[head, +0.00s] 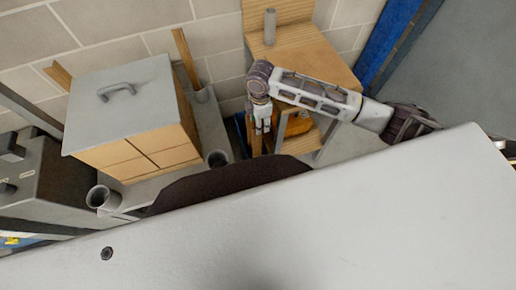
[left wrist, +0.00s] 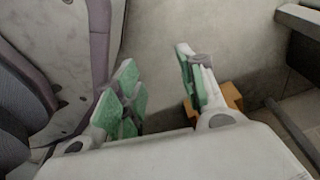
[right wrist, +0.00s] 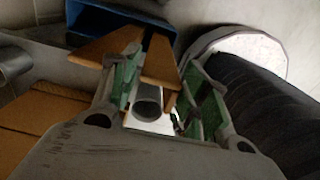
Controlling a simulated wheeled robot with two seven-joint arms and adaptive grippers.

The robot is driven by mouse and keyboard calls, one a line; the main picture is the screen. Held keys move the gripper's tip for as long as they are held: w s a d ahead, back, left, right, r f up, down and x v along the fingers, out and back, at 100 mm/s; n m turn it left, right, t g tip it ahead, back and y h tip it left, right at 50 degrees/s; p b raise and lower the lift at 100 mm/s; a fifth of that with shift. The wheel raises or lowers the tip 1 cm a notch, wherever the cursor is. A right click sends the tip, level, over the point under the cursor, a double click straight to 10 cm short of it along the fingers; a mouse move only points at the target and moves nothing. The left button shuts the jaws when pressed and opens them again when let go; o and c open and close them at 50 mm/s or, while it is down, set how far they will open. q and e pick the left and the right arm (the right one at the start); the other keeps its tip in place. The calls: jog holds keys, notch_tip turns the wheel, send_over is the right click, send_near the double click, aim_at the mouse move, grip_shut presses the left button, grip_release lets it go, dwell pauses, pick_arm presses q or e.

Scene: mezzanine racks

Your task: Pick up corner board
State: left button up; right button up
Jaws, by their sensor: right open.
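In the right wrist view, a tan angled board (right wrist: 160,62), which looks like the corner board, stands just beyond and partly between my right fingertips. My right gripper (right wrist: 157,80) is open, with green-padded fingers on either side; I cannot tell whether they touch the board. In the head view my right gripper (head: 263,126) points down beside a wooden stand, with a narrow tan strip (head: 254,140) close by. My left gripper (left wrist: 155,85) is open and empty in the left wrist view; it is out of the head view.
A grey-topped wooden box (head: 125,100) with a handle stands at the left. Tan strips (head: 186,60) rise behind it, and grey cups (head: 103,198) are beside it. A wooden stand (head: 300,50) stands by the wall. A blue bin (right wrist: 120,22) shows in the right wrist view.

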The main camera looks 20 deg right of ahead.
jog(key=shift+f, duration=0.4)
pick_arm(q)
jog(key=shift+w+d+r+b, duration=0.3)
jog(key=shift+w+r, duration=0.3)
jog(key=shift+w+d+r+b, duration=0.25)
jog(key=shift+w+d+r, duration=0.05)
jog(key=shift+w+r, duration=0.3)
pick_arm(e)
notch_tip(320, 180, down, 4)
jog(key=shift+f, duration=0.1)
pick_arm(q)
jog(key=shift+f, duration=0.1)
